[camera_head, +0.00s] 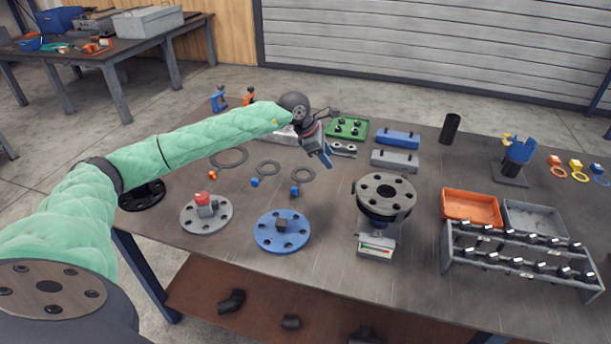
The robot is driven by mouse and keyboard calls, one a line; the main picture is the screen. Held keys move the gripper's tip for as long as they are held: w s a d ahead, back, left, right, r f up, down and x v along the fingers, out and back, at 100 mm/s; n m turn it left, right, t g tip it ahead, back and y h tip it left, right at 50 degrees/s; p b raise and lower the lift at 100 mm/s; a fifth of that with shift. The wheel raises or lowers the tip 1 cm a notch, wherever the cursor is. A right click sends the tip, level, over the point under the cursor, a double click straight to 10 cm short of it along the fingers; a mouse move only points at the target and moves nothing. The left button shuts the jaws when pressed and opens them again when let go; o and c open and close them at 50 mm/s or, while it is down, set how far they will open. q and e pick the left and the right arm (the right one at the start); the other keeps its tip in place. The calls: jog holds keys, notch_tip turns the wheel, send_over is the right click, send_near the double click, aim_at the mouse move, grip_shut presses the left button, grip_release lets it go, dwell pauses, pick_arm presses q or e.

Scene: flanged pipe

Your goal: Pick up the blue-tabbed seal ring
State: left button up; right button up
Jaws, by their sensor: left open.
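Several dark flat rings lie on the table left of centre. Two have blue tabs in front: one ring (268,168) with a blue tab (255,182), and one ring (303,174) to its right with a blue tab (295,190). A larger dark ring (229,156) has an orange tab (212,175). A small ring with a blue block (599,170) also lies at the far right edge. My left gripper (325,157) is open above the table, up and right of the two blue-tabbed rings, apart from them. My right gripper is not in view.
A blue flange (268,239), a grey flange (191,221) and a dark flanged pipe on a stand (374,207) occupy the front. A green tray (340,133) and blue and grey blocks stand behind. An orange bin (470,196) and a rack of bolts (455,262) are right.

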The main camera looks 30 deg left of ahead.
aim_at(295, 188)
pick_arm(q)
jog(key=s+a+g+y, duration=0.1)
jog(key=s+a, duration=0.1)
jog(key=s+a+f+m+g+y, duration=0.1)
jog(key=s+a+y, duration=0.1)
jog(key=s+a+f+g+y, duration=0.1)
jog(key=s+a, duration=0.1)
jog(key=a, duration=0.1)
jog(key=shift+s+f+m+g, duration=0.1)
jog(key=shift+f+m+g, duration=0.1)
jog(key=shift+m+g, duration=0.2)
jog(key=shift+f, duration=0.1)
jog(key=shift+f+p, duration=0.6)
jog(key=shift+f, duration=0.8)
notch_tip(295, 188, down, 4)
jog(key=shift+a+p, duration=0.1)
jog(key=shift+p, duration=1.15)
jog(key=shift+f, duration=0.5)
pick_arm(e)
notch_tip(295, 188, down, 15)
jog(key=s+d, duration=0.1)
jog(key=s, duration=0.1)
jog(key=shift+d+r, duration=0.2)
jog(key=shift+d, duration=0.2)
pick_arm(q)
jog(key=shift+c, duration=0.2)
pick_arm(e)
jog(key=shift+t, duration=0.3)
pick_arm(q)
grip_shut()
